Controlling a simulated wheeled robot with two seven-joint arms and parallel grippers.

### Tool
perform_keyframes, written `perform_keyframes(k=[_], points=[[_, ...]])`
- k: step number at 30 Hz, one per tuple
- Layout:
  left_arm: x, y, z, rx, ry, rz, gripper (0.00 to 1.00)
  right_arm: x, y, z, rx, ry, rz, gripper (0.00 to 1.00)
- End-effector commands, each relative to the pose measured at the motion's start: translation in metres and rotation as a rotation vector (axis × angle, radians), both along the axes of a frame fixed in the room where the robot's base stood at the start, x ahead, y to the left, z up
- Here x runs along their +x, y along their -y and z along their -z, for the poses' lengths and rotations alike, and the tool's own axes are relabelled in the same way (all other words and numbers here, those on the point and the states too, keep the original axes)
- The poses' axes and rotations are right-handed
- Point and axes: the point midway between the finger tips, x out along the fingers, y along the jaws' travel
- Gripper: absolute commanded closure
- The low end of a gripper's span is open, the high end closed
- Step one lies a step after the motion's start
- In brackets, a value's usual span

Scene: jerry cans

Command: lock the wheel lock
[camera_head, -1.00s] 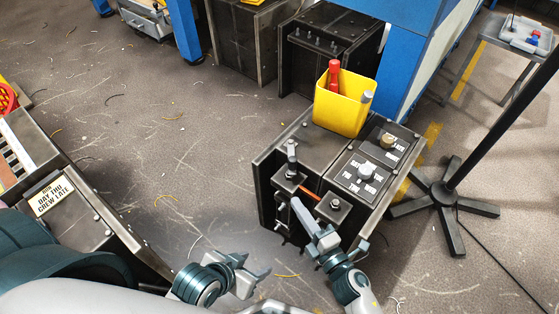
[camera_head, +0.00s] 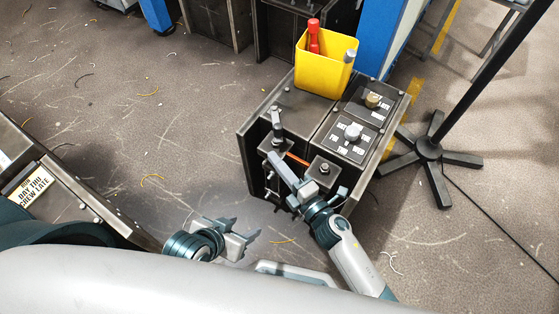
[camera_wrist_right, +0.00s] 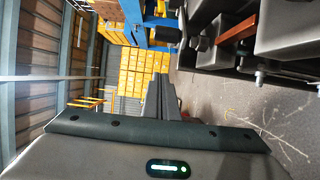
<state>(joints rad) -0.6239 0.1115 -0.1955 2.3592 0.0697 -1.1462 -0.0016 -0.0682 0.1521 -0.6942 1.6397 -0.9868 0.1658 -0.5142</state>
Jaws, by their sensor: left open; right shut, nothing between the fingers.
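A dark metal box (camera_head: 255,140) with two knobs on its top panel stands right of centre in the head view. On its near side, two dark blocks (camera_head: 322,172) are joined by a thin orange-red bar (camera_head: 297,159), and a short upright lever (camera_head: 276,122) rises at the left block. Which part is the wheel lock I cannot tell. My right gripper (camera_head: 273,157) is shut and empty beside the blocks, partly covering them. In the right wrist view its fingers (camera_wrist_right: 162,82) are together, with the bar (camera_wrist_right: 238,30) at upper right. My left gripper (camera_head: 250,230) is open and empty over the floor.
A yellow bin (camera_head: 322,70) with a red-handled tool stands on the box. A black stand (camera_head: 428,150) with splayed feet is to the right. A bench with a lettered sign (camera_head: 28,190) is at the left. Open floor lies between.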

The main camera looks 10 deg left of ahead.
Motion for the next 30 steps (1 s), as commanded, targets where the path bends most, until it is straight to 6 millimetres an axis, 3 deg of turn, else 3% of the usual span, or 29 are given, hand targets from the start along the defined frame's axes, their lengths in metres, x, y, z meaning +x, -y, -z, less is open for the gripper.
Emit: perform_keyframes(k=[14, 21, 30], points=[[0.006, 0.008, -0.001, -0.025, 0.035, 0.003, 0.49, 0.054, -0.061, 0.000, 0.001, 0.001, 0.000, 1.00], [0.001, 0.008, -0.002, -0.023, 0.026, 0.005, 0.49, 0.068, -0.032, 0.000, -0.002, 0.001, 0.000, 1.00], [-0.001, 0.005, 0.000, -0.017, 0.018, 0.001, 0.49, 0.072, -0.024, 0.000, 0.001, -0.001, 0.000, 1.00]])
